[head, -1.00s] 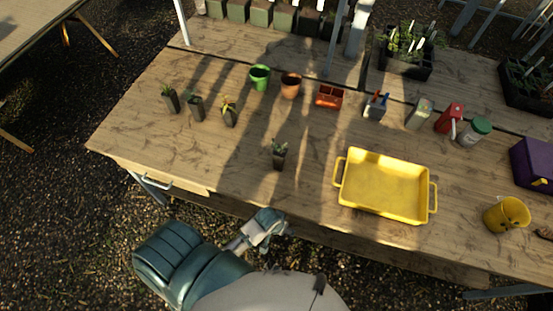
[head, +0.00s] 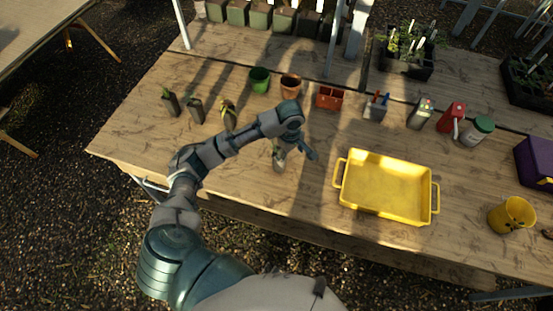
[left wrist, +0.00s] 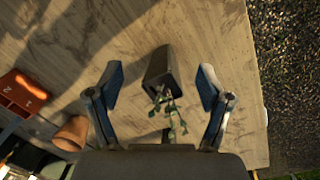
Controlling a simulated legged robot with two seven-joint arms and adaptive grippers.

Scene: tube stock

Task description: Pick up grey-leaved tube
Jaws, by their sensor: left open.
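A dark square tube with small grey-green leaves (head: 279,164) stands on the wooden bench near its front edge, partly hidden by my left gripper. In the left wrist view the same tube (left wrist: 158,66) shows between the two fingers, with its leaves toward the camera. My left gripper (head: 295,150) is over this tube, fingers open; the wrist view shows the open jaws (left wrist: 159,87) with a gap on both sides of the tube. Three other tubes stand further left: one with green leaves (head: 171,104), one dark (head: 196,111), one with yellowish leaves (head: 229,117). My right gripper is not in view.
A yellow tray (head: 386,187) lies right of the tube. Behind are a green pot (head: 259,80), a terracotta pot (head: 291,87) and an orange-red box (head: 330,97). A yellow pot (head: 511,215) stands far right. The bench's front left is clear.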

